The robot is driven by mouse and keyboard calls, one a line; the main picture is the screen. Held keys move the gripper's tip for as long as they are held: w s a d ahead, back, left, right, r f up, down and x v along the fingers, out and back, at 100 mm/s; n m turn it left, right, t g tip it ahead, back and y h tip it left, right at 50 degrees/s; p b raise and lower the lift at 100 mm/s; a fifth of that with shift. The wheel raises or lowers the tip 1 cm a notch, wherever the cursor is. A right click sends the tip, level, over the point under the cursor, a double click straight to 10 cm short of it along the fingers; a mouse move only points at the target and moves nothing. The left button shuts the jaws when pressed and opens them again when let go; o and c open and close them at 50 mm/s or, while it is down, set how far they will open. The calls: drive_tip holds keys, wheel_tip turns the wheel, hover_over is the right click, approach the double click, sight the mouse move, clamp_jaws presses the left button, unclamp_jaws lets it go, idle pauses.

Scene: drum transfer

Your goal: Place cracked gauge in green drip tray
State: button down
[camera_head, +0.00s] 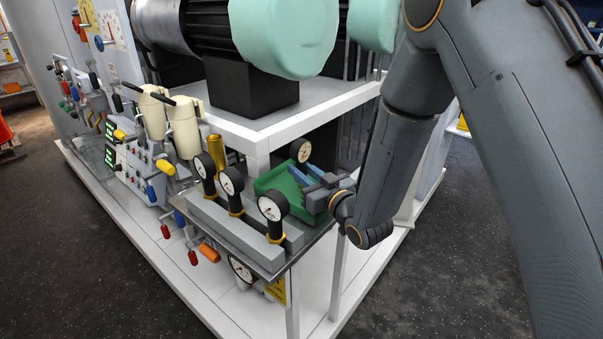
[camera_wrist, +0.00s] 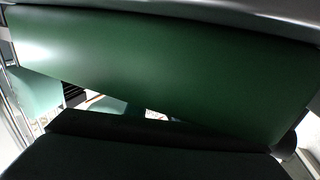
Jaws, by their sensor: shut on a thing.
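The green drip tray (camera_head: 268,182) sits at the back of a small metal shelf, behind the gauge rack. My gripper (camera_head: 304,176) is over the tray, its blue-padded fingers inside the tray's outline. It is shut on a gauge (camera_head: 300,151) with a white face, black body and yellow collar, which stands roughly upright at the fingertips. Whether its base touches the tray floor is hidden. No crack is clear at this size. In the wrist view, a green surface of the tray (camera_wrist: 180,75) fills the upper part, very close, and a dark shape fills the bottom.
Three similar gauges, including the front one (camera_head: 272,207), stand in a grey rack (camera_head: 237,233) left of the tray. A brass cylinder (camera_head: 216,150) stands behind them. A white frame post (camera_head: 257,160) rises close to the tray's left side.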

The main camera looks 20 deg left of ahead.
drive_tip(key=shift+f, duration=0.5)
drive_tip(key=shift+f, duration=0.15)
drive_tip(key=c, duration=1.5)
unclamp_jaws()
drive_tip(key=shift+s+d, duration=0.15)
drive_tip(key=b+v, duration=0.2)
drive_tip(key=v, duration=0.9)
drive_tip(key=shift+s+d+b, duration=0.2)
drive_tip(key=shift+b, duration=0.2)
